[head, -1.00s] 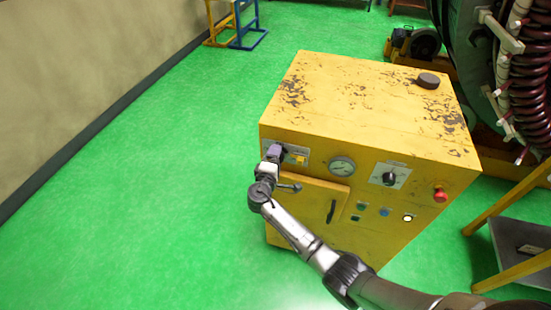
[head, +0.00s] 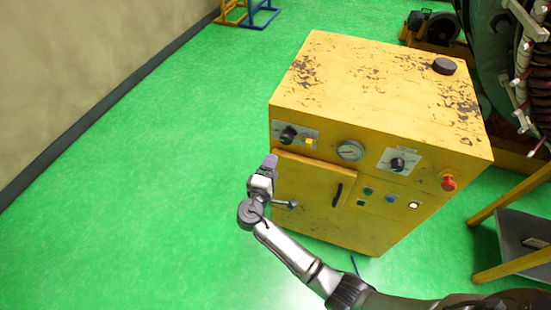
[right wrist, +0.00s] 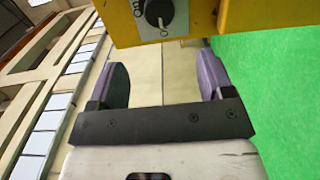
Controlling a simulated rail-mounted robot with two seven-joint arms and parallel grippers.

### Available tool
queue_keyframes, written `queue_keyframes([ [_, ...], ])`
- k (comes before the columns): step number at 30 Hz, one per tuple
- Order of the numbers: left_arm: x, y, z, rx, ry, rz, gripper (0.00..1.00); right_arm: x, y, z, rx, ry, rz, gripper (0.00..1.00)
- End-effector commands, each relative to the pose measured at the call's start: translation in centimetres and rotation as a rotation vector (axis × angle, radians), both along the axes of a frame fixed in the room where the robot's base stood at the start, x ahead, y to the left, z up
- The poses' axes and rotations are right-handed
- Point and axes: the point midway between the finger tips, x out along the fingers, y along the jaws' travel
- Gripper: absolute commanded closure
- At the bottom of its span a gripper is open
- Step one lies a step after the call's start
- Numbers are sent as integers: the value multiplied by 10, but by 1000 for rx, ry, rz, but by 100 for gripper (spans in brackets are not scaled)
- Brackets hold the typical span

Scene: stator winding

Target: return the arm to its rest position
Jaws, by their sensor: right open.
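My right arm reaches in from the lower right of the head view. Its gripper (head: 270,161) is in front of the left part of the yellow cabinet's front (head: 385,122), just below the left black knob (head: 288,134). In the right wrist view the two purple-padded fingers (right wrist: 170,85) stand wide apart with nothing between them. The knob (right wrist: 158,13) shows at the top of that view, beyond the fingers and apart from them. My left gripper does not show.
The cabinet front also bears a gauge (head: 350,150), a second knob (head: 397,164), a red button (head: 449,183) and a door handle (head: 337,194). A yellow-framed stand (head: 510,258) is at the right. Green floor (head: 150,190) lies clear to the left.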

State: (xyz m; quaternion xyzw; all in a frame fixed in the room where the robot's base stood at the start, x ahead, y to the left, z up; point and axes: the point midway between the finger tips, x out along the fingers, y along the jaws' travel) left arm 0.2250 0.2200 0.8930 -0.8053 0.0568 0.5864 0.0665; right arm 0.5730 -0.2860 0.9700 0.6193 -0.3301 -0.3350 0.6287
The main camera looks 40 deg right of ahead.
Motion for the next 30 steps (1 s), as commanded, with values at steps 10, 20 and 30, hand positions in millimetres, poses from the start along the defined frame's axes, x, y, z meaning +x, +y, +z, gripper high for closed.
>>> queue_keyframes([
  [10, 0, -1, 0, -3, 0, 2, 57, -7, 11, 0, -1, 0, -1, 26],
  [20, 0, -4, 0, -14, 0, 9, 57, -7, 10, 0, 0, 0, 0, 26],
  [30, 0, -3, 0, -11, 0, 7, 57, -15, 8, -18, 207, -36, -61, 26],
])
